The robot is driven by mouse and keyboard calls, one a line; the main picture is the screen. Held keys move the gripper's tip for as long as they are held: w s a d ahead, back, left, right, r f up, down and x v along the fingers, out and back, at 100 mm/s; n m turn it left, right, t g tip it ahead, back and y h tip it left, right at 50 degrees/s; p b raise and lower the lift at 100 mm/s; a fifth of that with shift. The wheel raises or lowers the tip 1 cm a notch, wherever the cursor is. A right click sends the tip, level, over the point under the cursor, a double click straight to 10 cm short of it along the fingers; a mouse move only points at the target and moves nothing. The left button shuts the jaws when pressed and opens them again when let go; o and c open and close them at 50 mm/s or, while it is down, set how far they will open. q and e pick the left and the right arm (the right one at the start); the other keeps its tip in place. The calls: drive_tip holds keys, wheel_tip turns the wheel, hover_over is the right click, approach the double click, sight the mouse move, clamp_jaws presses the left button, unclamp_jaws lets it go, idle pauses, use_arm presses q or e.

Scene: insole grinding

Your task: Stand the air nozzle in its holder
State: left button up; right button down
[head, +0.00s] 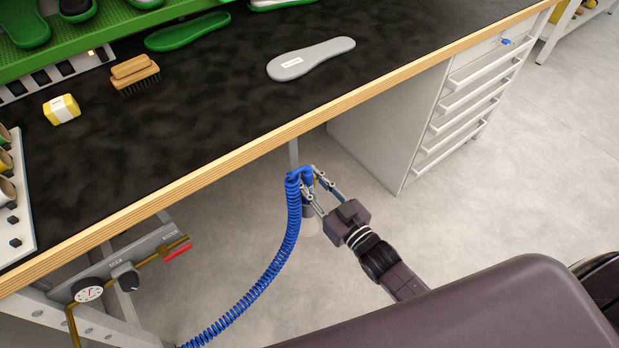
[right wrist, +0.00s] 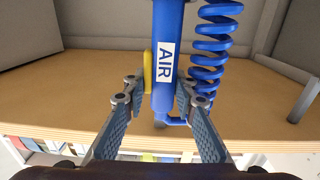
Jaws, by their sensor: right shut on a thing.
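The blue air nozzle (head: 306,173) hangs in front of the bench's wooden edge, with its coiled blue hose (head: 291,235) dropping to the lower left. My right gripper (head: 314,187) is shut on it. In the right wrist view the nozzle (right wrist: 166,60) stands between the fingers, with a white AIR label and a yellow part at its side. My left gripper is not in view.
The bench's wooden edge (head: 232,157) runs close behind the gripper. A drawer cabinet (head: 425,120) stands to the right. A pressure gauge (head: 89,291) and valve panel sit at lower left. A grey insole (head: 310,59) and a brush (head: 135,73) lie on the bench top.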

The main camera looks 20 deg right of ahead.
drive_tip(key=shift+f, duration=0.35)
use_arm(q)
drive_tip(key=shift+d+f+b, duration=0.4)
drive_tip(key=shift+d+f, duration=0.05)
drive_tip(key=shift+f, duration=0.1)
use_arm(e)
drive_tip(key=shift+f, duration=0.35)
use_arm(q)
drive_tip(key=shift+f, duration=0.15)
use_arm(e)
drive_tip(key=shift+f, duration=0.2)
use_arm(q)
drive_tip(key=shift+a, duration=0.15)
use_arm(e)
drive_tip(key=c, duration=1.5)
unclamp_jaws()
drive_tip(key=shift+o, duration=0.9)
